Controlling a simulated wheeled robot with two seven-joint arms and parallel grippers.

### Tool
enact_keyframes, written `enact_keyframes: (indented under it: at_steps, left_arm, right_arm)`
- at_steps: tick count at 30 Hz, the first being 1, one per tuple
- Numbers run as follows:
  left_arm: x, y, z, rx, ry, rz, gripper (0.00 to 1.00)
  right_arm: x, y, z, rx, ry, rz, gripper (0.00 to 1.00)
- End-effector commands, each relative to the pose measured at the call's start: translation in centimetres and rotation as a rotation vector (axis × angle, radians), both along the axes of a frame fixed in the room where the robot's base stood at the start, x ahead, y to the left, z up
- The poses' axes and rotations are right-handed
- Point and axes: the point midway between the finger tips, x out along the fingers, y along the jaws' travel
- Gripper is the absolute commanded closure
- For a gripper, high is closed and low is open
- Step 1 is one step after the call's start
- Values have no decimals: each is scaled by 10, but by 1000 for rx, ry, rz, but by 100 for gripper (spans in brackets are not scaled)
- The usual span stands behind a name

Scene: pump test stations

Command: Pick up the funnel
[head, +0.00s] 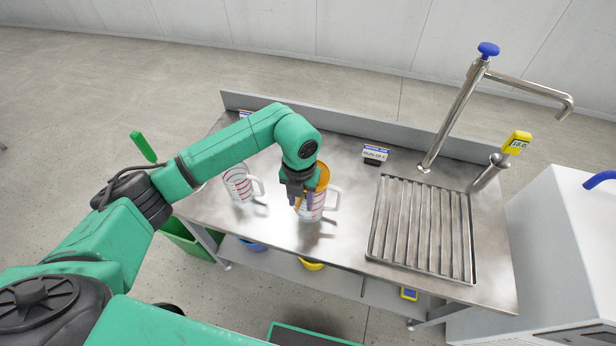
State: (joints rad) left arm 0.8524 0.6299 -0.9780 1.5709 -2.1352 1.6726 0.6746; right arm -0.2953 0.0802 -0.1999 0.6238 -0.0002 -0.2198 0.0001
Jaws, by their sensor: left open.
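The orange funnel (323,176) sits in the mouth of a clear measuring jug (330,199) with red markings, on the steel bench. My left gripper (300,203) points down at the funnel and jug, with its dark fingers open. The fingers and wrist hide part of the funnel and the jug's left side. I cannot tell whether the fingers touch the funnel. My right gripper is out of view.
A second clear jug (238,184) stands to the left on the steel bench (345,240). A small label sign (375,154) stands behind. A slatted drain grate (422,229), a tap (455,115) and a yellow meter (517,143) are on the right.

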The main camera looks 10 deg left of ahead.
Motion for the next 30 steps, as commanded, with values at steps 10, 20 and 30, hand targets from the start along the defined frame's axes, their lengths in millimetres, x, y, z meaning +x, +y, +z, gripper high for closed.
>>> enact_keyframes:
  at_steps: [10,20,30]
  left_arm:
    - [1,0,-17,-1,-2,-1,69]
    - [1,0,-16,-2,-2,0,100]
    - [3,0,4,-2,-7,1,100]
  right_arm:
    - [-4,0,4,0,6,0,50]
    - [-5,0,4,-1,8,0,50]
    - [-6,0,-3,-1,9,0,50]
